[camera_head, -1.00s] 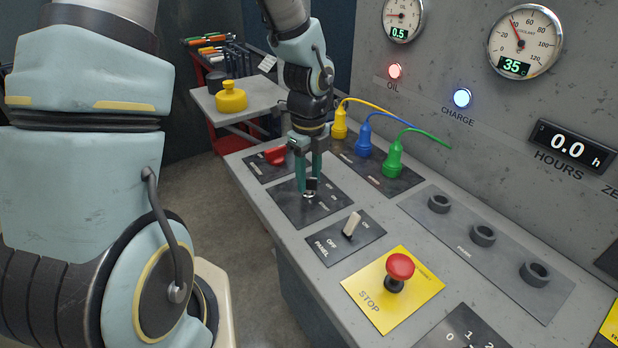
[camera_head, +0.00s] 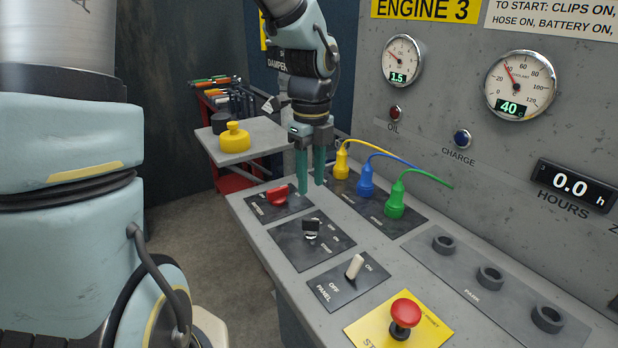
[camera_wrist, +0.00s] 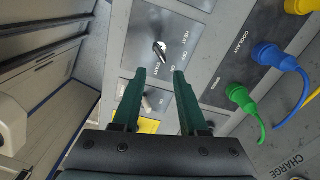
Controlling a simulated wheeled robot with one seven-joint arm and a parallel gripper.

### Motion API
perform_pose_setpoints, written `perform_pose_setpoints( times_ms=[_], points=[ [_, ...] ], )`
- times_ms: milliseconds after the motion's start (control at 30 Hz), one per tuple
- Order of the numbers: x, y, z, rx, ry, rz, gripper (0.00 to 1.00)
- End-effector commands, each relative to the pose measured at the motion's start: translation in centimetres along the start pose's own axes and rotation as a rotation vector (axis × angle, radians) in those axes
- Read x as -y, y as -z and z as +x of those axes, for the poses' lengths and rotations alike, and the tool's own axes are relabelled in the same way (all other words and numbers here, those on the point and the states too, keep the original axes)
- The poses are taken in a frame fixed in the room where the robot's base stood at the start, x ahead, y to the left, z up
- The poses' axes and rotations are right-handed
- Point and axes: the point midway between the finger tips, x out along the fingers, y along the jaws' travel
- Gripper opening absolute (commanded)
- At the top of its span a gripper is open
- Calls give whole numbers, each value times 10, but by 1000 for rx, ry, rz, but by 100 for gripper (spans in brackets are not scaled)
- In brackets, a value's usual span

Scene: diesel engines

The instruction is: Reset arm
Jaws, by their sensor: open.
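My gripper (camera_head: 311,190) is open and empty above the control desk, over the area between the red switch and the key switch. Its two green fingers stand apart and point down. The key switch (camera_head: 311,228) sits on its dark plate, below and clear of the fingers in the head view. In the wrist view the key switch (camera_wrist: 159,50) shows beyond the fingertips, with the open gripper (camera_wrist: 158,75) in front. The white panel switch (camera_head: 354,267) leans toward ON. The red switch (camera_head: 277,196) is on the plate just left of the fingers.
Yellow (camera_head: 342,163), blue (camera_head: 366,182) and green (camera_head: 395,202) plugs with cables stand right of my gripper. A red stop button (camera_head: 405,312) is at the front. The gauge wall rises behind the desk.

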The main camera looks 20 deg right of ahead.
Motion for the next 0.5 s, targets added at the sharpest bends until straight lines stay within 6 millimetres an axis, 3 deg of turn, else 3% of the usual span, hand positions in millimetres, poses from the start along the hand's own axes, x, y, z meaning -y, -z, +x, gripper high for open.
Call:
perform_pose_setpoints(
  times_ms=[167,267,500],
  points=[
    [-13,-12,2,5,3,-160,42],
    [-34,-31,5,13,13,-429,42],
    [-105,-76,12,16,66,-1304,42]
  ],
)
